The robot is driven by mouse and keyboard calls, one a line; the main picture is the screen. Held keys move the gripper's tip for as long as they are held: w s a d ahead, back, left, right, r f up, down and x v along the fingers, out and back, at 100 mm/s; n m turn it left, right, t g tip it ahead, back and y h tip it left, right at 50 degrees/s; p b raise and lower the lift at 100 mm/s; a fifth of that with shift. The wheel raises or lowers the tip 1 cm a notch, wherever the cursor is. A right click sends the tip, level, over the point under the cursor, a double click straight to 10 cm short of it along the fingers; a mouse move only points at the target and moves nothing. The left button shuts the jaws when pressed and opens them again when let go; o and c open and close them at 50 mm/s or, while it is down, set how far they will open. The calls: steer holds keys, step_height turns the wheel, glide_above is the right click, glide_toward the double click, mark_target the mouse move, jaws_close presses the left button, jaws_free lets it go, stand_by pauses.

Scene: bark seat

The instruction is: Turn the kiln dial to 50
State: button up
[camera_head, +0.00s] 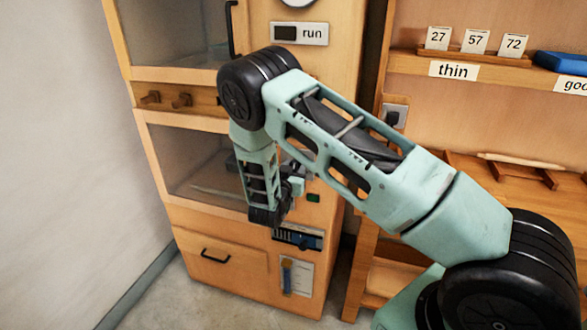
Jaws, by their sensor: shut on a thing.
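The kiln looks to be the tall orange wooden cabinet (215,255) with glass-fronted doors on the left. My arm reaches down across its front. My gripper (297,180) is at the narrow right-hand front panel, shut on what appears to be the kiln dial. The dial itself is hidden behind the gripper and wrist, and its scale and setting cannot be read. A small green light (314,198) shows just right of and below the gripper. A round white face (297,1) is cut off at the top edge.
A "run" plate (300,33) is above my arm, and a blue-and-black slider panel (298,238) is below the gripper. A drawer handle (215,256) is lower left. Right shelves hold number cards (474,41), a blue object (562,62) and a wooden rack (515,172).

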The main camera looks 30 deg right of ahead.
steer(key=shift+f+m+b, duration=0.1)
steer(key=shift+m+b, duration=0.2)
steer(key=shift+b, duration=0.1)
steer(key=m+b, duration=0.2)
steer(key=shift+s+d+f+b, duration=0.1)
steer(key=shift+f+b, duration=0.1)
steer(key=shift+b, duration=0.1)
steer(key=m+b, duration=0.3)
steer(key=b, duration=0.2)
steer(key=shift+s+f+m, duration=0.1)
steer(key=shift+f+m, duration=0.05)
steer(key=shift+m, duration=0.15)
steer(key=m+b, duration=0.6)
steer(key=b, duration=0.4)
steer(key=m+b, duration=0.5)
steer(key=b, duration=0.5)
steer(key=f+m+b, duration=0.1)
steer(key=m+b, duration=0.5)
steer(key=b, duration=0.4)
steer(key=shift+s+d+m, duration=0.15)
steer(key=shift+s+m, duration=0.05)
steer(key=shift+m, duration=0.1)
steer(key=o, duration=1)
steer(key=shift+r, duration=0.1)
steer(key=shift+c, duration=0.2)
